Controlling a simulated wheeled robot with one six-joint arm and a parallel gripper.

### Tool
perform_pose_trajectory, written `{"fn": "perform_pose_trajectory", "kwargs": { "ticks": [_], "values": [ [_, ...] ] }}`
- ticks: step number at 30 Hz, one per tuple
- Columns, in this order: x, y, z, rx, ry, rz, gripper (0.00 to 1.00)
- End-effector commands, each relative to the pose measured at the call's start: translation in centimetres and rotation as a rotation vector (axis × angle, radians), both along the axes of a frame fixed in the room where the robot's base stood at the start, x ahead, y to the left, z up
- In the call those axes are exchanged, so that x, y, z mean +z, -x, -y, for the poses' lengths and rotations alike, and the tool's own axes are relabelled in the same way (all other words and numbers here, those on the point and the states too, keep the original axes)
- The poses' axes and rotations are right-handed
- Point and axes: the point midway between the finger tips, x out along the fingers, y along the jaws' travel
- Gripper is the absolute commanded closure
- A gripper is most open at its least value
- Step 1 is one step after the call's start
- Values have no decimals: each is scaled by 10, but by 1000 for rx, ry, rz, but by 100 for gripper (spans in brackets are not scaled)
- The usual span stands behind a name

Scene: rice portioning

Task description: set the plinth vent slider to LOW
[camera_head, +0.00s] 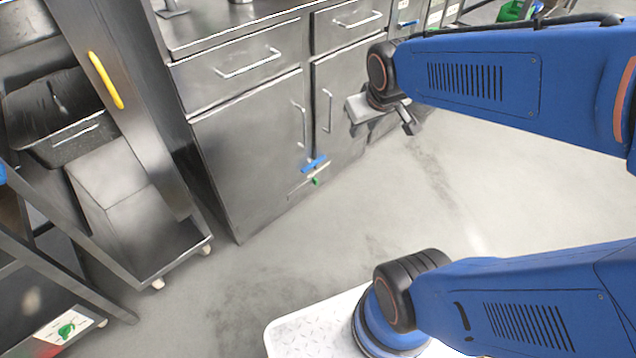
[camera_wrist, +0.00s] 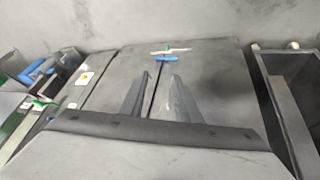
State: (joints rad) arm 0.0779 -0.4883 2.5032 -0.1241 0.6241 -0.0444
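The plinth vent slider (camera_head: 318,170) is a small pale strip low on the steel cabinet front, near the floor. A blue piece (camera_head: 314,161) sits just above it and a small green piece (camera_head: 315,181) just below it. The pale strip (camera_wrist: 171,50) and the blue piece (camera_wrist: 180,59) also show beyond my fingertips in the wrist view. Its setting and lettering are too small to read. My gripper (camera_head: 385,124) is open and empty, in front of the cabinet and apart from the slider. Its two fingers (camera_wrist: 160,80) are spread in the wrist view.
The cabinet has drawers and doors with bar handles (camera_head: 328,110) that stick out. A wheeled steel rack with a black bin (camera_head: 75,138) stands at the left. The grey floor (camera_head: 390,200) before the cabinet is clear. My white base is at the bottom.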

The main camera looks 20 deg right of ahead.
Motion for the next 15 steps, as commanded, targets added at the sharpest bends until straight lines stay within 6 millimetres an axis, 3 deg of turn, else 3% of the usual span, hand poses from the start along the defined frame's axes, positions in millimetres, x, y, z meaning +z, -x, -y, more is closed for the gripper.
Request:
{"fn": "perform_pose_trajectory", "kwargs": {
  "ticks": [6,15],
  "values": [
    [-24,-58,23,27,52,28,70],
    [-66,-129,53,86,108,73,70]
  ]
}}
